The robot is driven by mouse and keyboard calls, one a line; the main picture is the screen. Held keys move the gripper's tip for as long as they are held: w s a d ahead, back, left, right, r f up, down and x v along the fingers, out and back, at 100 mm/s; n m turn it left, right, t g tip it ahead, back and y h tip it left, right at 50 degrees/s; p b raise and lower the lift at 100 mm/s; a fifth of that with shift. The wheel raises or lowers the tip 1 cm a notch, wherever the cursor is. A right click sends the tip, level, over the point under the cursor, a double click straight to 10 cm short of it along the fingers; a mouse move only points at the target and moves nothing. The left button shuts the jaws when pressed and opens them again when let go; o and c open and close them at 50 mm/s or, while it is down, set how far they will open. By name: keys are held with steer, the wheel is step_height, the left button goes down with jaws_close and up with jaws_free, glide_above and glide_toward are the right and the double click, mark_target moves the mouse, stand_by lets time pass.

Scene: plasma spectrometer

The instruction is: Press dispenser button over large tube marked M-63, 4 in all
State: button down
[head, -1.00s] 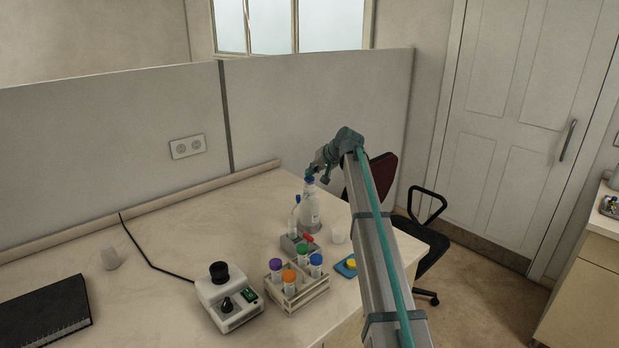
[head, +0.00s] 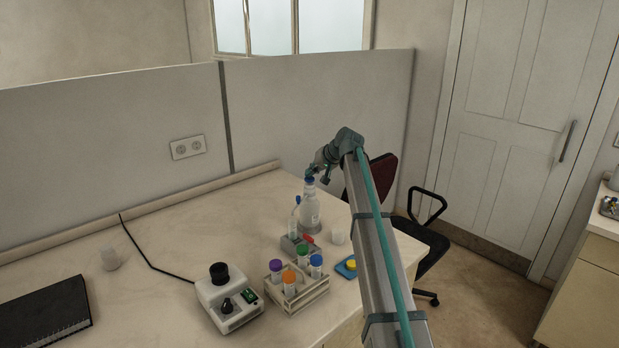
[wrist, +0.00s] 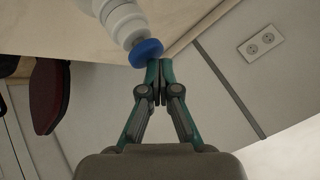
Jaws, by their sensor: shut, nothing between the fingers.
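The dispenser is a pale bottle (head: 310,214) standing upright towards the back right of the bench. Its round blue button (head: 309,180) is on top, and it also shows in the wrist view (wrist: 146,51). A slim clear tube with a blue top (head: 295,216) stands just left of the bottle, by a grey rack (head: 288,244); I cannot read M-63 on it. My gripper (head: 311,171) is shut and empty at the button. In the wrist view its fingertips (wrist: 160,66) are close against the button's edge; I cannot tell whether they touch.
A wooden rack (head: 306,298) holds tubes with purple, orange, green and blue caps. Left of it is a white device with a black knob (head: 219,272). A partition (head: 310,110) stands behind.

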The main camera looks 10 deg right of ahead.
steer(key=shift+r, duration=0.85)
steer(key=shift+r+p, duration=1.25)
steer(key=shift+r, duration=1.2)
steer(key=shift+a+r, duration=0.1)
